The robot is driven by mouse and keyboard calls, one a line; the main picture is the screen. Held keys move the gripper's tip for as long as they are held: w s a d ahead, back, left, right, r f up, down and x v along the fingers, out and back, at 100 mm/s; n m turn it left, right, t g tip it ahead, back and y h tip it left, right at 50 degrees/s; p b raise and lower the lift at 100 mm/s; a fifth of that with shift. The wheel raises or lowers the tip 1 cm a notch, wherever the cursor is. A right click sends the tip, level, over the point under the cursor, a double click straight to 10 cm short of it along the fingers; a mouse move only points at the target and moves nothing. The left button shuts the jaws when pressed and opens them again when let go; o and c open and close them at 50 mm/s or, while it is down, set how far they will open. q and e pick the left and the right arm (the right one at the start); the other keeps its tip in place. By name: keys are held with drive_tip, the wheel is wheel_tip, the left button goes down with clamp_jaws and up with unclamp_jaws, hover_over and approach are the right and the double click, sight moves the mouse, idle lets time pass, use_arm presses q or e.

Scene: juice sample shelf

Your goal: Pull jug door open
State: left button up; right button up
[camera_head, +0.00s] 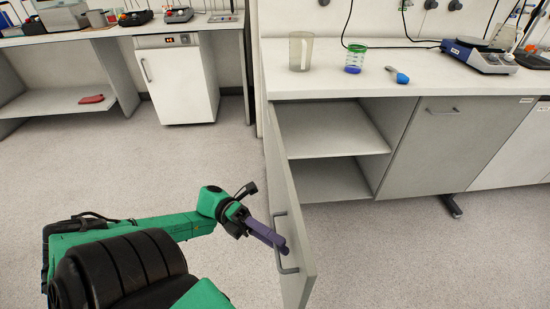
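The grey cabinet door (282,190) under the right-hand bench stands swung well open, its edge pointing toward me. Behind it the cabinet shows an inner shelf (335,132). The door's metal handle (291,270) is on the door's left face, near the free edge. My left gripper (280,245) has its purple fingers close together at the handle, overlapping its middle, and looks shut on it; the exact grip is partly hidden. A clear jug (301,51) stands on the bench above the open cabinet. My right gripper is not in view.
A cup with a green rim and blue bottom (355,58) and a blue-tipped tool (398,76) are on the bench, with a scale (478,54) farther right. A closed cabinet door (438,140) adjoins the opening.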

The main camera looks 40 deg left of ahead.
use_arm(q)
drive_tip(key=a+f+b, duration=0.2)
drive_tip(key=a+b, duration=0.2)
drive_tip(key=a, duration=1)
drive_tip(key=shift+s+a, duration=0.25)
drive_tip(key=shift+s, duration=0.2)
